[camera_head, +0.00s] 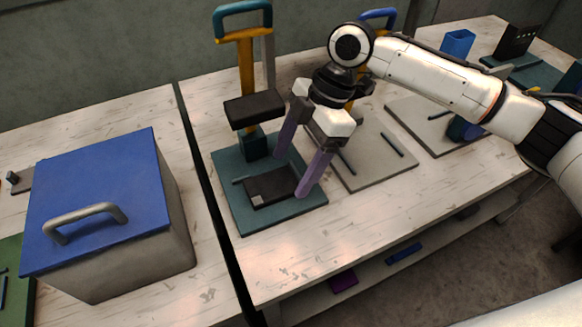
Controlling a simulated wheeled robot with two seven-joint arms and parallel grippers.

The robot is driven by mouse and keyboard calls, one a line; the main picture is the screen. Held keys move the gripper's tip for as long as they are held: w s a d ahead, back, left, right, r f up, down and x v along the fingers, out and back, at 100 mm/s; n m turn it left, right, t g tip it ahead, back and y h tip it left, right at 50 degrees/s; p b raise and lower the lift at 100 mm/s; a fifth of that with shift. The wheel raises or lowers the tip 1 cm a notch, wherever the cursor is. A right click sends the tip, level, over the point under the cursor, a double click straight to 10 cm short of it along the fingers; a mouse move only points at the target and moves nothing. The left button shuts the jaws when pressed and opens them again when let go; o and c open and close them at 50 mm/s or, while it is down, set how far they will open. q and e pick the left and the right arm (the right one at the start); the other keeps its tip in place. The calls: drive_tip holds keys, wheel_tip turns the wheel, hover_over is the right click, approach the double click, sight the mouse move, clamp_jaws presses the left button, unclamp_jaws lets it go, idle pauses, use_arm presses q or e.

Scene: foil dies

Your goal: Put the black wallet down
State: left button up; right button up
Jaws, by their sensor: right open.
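The black wallet (268,187) lies flat on the teal base plate of a press (237,203), with a small pale patch on its near left corner. My right gripper (290,180) is open above the plate, its purple fingers pointing down. One fingertip is near the wallet's right end and the other is behind it. I cannot tell whether either finger touches the wallet. My left gripper is not in view.
The press's black head (254,108) stands over the plate's back, close left of my gripper. A grey plate (368,155) lies to the right. The bench front is clear.

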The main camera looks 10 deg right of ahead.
drive_tip(key=v, duration=1)
drive_tip(key=shift+r+b, duration=0.2)
drive_tip(key=shift+b, duration=0.1)
